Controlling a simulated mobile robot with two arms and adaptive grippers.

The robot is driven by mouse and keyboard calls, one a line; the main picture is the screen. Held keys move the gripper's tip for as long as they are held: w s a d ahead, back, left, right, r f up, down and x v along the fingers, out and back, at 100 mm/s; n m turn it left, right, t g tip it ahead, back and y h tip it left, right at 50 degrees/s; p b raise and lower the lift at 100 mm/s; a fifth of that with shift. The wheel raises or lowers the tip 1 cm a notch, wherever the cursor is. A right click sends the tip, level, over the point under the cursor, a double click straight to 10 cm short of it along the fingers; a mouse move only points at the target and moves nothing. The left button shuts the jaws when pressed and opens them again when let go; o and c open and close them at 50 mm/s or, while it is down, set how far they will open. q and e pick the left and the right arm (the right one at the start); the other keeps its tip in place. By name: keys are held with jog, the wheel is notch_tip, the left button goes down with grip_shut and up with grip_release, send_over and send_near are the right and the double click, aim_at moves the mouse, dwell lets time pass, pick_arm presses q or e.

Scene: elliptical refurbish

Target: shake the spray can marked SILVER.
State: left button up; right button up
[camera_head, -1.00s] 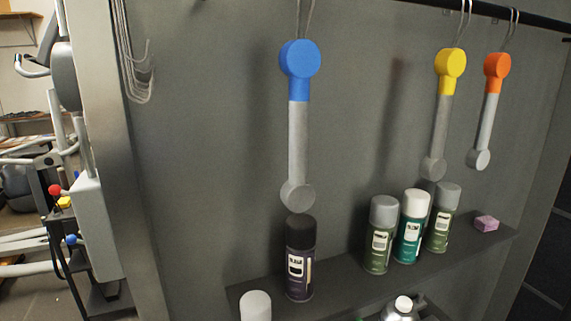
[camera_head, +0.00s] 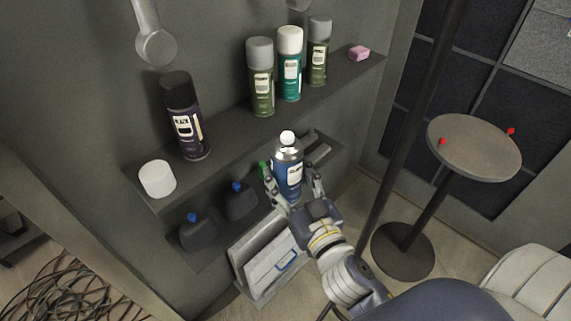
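A blue spray can (camera_head: 288,178) with a silver shoulder and a small white top stands at the lower shelf; its label is too small to read. My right gripper (camera_head: 295,187) comes in from the lower right, with its spread fingers on either side of this can. A gap seems to show on the right side; firm contact cannot be seen. On the upper shelf stand a grey-capped green can (camera_head: 261,78), a white-capped teal can (camera_head: 290,65), another grey-capped green can (camera_head: 319,52) and a black-capped dark can (camera_head: 184,117). My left gripper is out of view.
Dark blue-topped bottles (camera_head: 239,201) stand below. A pole and a round stand (camera_head: 475,150) are at right. A light box (camera_head: 272,265) is beneath.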

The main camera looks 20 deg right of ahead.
notch_tip(320, 180, down, 8)
jog(key=shift+a+r, duration=0.1)
jog(key=shift+r, duration=0.15)
notch_tip(320, 180, up, 9)
jog(key=shift+r, duration=0.15)
notch_tip(320, 180, down, 9)
jog(key=shift+f, duration=0.15)
jog(key=shift+r, duration=4.65)
notch_tip(320, 180, down, 9)
jog(key=shift+f, duration=0.15)
notch_tip(320, 180, up, 9)
jog(key=shift+r, duration=0.15)
jog(key=shift+s, duration=0.1)
